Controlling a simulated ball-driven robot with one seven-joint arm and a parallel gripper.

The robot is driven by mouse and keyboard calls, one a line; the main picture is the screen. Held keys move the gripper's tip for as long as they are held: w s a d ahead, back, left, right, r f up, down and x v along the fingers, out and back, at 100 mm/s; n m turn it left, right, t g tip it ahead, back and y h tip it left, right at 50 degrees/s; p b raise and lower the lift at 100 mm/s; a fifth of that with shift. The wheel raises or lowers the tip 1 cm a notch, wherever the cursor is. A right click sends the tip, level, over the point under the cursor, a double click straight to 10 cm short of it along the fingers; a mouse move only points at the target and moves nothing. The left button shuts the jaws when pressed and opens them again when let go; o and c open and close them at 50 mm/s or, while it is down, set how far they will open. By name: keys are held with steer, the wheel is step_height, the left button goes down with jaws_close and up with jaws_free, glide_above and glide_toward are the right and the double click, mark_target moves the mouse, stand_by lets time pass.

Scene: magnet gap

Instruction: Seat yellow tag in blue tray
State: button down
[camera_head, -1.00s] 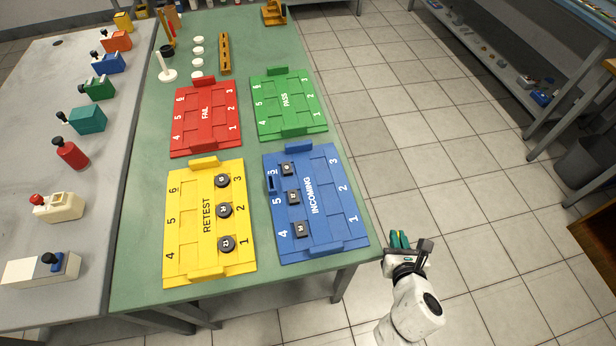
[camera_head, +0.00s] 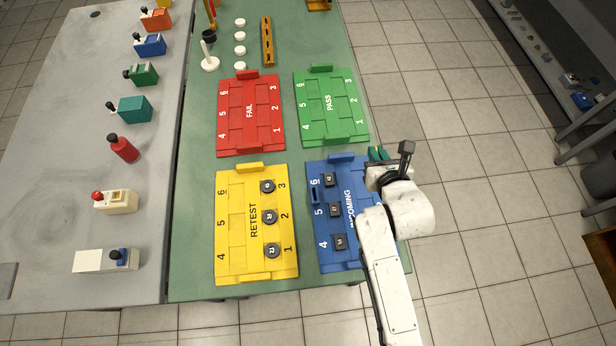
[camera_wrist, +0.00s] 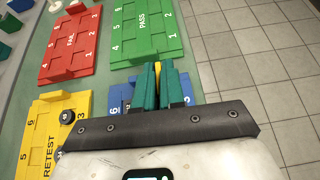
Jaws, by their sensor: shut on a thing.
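The blue tray (camera_head: 325,260), marked INCOMING, lies on the green bench at the right edge. It holds dark square pieces in its left column, and the arm hides much of its right side. In the wrist view its far left part (camera_wrist: 121,93) shows beyond the gripper. My gripper (camera_wrist: 158,88) has green fingers shut on a thin yellow tag (camera_wrist: 157,68), whose edge shows between them. In the head view the gripper (camera_head: 379,153) is over the tray's far right corner; the tag cannot be made out there. The height above the tray is unclear.
The yellow RETEST tray (camera_head: 230,265) with round dark pieces is left of the blue tray. The red FAIL tray (camera_head: 235,140) and green PASS tray (camera_head: 335,110) lie beyond. A grey bench (camera_head: 60,180) is at left. Open floor is at right.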

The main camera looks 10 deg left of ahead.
steer(key=s+a+f+b, duration=0.1)
steer(key=a+f+b, duration=0.1)
steer(key=a, duration=0.2)
steer(key=s+a+f+b, duration=0.2)
steer(key=a+f, duration=0.1)
steer(key=a, duration=0.1)
steer(key=s+a+f+b, duration=0.2)
steer(key=a, duration=0.2)
steer(key=shift+a+f, duration=0.25)
steer(key=shift+f, duration=0.1)
steer(key=shift+s+a+f+b, duration=0.15)
steer(key=shift+a+f+b, duration=0.15)
steer(key=shift+f+b, duration=0.05)
steer(key=f, duration=0.2)
steer(key=f+b, duration=0.1)
steer(key=shift+s+a+f, duration=0.1)
steer(key=shift+s+a, duration=0.1)
steer(key=shift+a, duration=0.1)
steer(key=shift+s+d+f, duration=0.1)
steer(key=shift+f, duration=0.4)
steer(key=c, duration=1.5)
jaws_free()
steer(key=shift+f, duration=0.1)
steer(key=shift+o, duration=1.4)
steer(key=shift+r, duration=0.25)
